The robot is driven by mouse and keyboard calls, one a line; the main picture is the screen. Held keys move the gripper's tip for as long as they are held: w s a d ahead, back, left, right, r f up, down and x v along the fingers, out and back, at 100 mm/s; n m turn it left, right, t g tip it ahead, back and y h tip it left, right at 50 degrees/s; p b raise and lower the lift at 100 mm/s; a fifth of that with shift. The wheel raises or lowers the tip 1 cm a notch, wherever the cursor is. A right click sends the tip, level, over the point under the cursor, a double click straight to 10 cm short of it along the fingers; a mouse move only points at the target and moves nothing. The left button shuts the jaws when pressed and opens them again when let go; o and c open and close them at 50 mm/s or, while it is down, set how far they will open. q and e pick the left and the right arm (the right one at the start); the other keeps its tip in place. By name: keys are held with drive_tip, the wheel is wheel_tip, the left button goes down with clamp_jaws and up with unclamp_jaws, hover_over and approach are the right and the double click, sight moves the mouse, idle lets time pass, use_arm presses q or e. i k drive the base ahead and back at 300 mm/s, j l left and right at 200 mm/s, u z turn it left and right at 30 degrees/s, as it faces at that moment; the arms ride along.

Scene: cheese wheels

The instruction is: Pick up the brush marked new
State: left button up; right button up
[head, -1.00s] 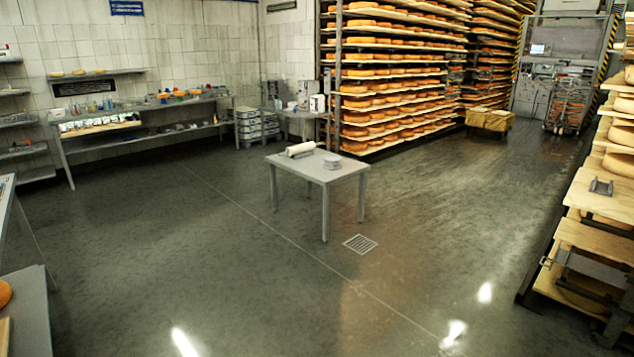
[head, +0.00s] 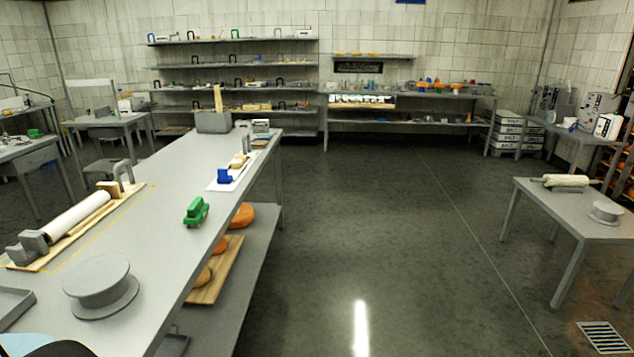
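No label reading "new" is legible in the head view, so I cannot tell which thing is the brush marked new. A green item with a raised handle (head: 197,211) stands on the long grey table (head: 150,250). Farther back, a blue item (head: 225,176) and a small tan item (head: 238,162) sit on a white sheet (head: 213,186). Many small items on the back wall shelves are too small to identify. Neither of my grippers is in view.
A white roller (head: 72,218) on a board and a grey spool-like stand (head: 101,285) are on the table's near end. Orange cheeses (head: 229,245) lie on its lower shelf. A small table (head: 570,211) stands right. Open floor (head: 400,240) lies between, with a drain grate (head: 603,337).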

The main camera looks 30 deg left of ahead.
sight(197, 212)
drive_tip(key=i+u, duration=0.2)
drive_tip(key=u, duration=0.25)
drive_tip(key=i+l+u, duration=0.1)
drive_tip(key=u, duration=0.35)
drive_tip(key=i+l+u, duration=0.15)
drive_tip(key=u, duration=0.3)
drive_tip(key=i+l+u, duration=0.15)
drive_tip(key=u, duration=0.2)
drive_tip(key=i+l+u, duration=0.2)
drive_tip(key=u, duration=0.15)
drive_tip(key=i+l+u, duration=0.55)
drive_tip(key=l+u, duration=0.25)
drive_tip(key=l, duration=0.2)
drive_tip(key=i+l+u, duration=0.1)
drive_tip(key=l+u, duration=0.2)
drive_tip(key=l, duration=0.15)
